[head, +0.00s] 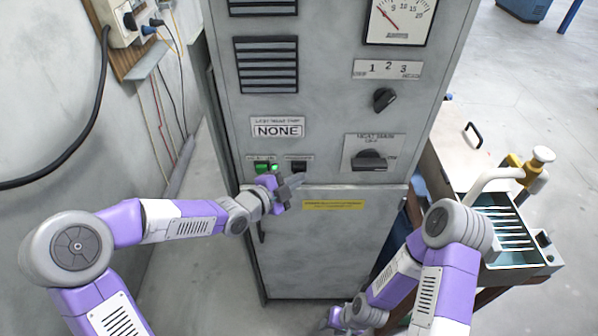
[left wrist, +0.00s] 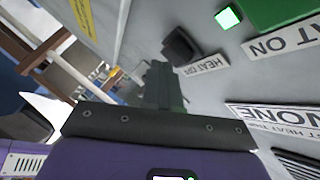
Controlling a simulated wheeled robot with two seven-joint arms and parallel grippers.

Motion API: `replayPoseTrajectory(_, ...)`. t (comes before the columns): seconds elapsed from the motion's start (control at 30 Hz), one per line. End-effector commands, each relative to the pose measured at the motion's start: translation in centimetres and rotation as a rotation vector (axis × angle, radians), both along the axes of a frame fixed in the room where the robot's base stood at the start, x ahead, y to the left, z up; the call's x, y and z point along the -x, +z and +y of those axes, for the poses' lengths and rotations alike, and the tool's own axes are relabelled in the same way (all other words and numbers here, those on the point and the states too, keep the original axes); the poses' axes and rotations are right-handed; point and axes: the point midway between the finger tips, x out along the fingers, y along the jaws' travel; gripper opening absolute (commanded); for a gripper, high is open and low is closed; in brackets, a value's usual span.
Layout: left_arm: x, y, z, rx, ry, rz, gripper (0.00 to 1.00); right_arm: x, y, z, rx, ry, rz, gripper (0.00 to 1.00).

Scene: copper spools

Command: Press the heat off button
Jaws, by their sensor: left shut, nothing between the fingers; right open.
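The black heat off button (head: 299,167) is on the grey cabinet front, right of the green heat on button (head: 261,169) and a lit green lamp (head: 274,168). In the left wrist view the heat off button (left wrist: 181,47) sits above its HEAT OFF label (left wrist: 205,66). My left gripper (head: 301,179) is shut and empty, just below the button in the head view. Its fingertips (left wrist: 160,68) appear close beside the button in the wrist view; the frames do not show contact. My right gripper (head: 331,318) is low, near the cabinet's bottom, its fingers small in view.
The cabinet (head: 325,110) also carries a NONE plate (head: 278,130), a small knob (head: 384,98), a large rotary switch (head: 369,161) and a gauge (head: 402,18). A wall with cables stands at left. A cart (head: 470,165) with a slotted tray stands at right.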

Motion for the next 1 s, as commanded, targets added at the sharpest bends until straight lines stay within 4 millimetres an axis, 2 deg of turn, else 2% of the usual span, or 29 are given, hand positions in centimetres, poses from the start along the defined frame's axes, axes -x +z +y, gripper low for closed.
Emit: replayPoseTrajectory(1.0,-0.83,0.04,-0.02,-0.001,0.0,-0.001,0.0,0.0,-0.11,0.0,0.0,0.0,0.0,0.41)
